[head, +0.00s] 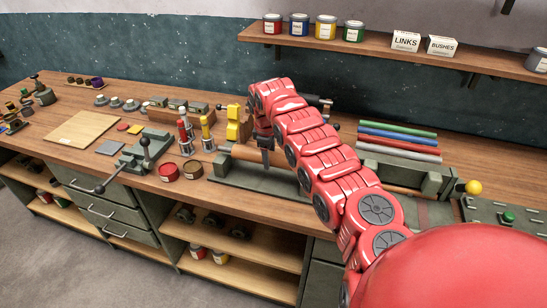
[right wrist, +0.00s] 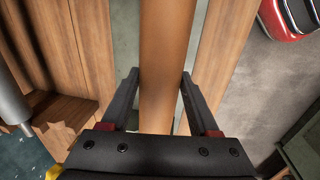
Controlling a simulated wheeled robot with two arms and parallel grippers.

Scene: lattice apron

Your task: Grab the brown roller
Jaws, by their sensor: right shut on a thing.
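The brown roller (head: 246,154) is a long smooth wooden cylinder lying over a green-grey metal base on the workbench. My right gripper (head: 266,158) reaches down onto it from above, and the gripper and arm hide part of the roller. In the right wrist view the roller (right wrist: 165,50) runs between the two dark fingers of the gripper (right wrist: 160,85), one along each side. The gripper is shut on the roller. My left gripper is in neither view.
A vise (head: 146,150) is farther left. Coloured rods (head: 398,141) lie on a rack at right. A shelf (head: 400,55) with paint cans hangs above.

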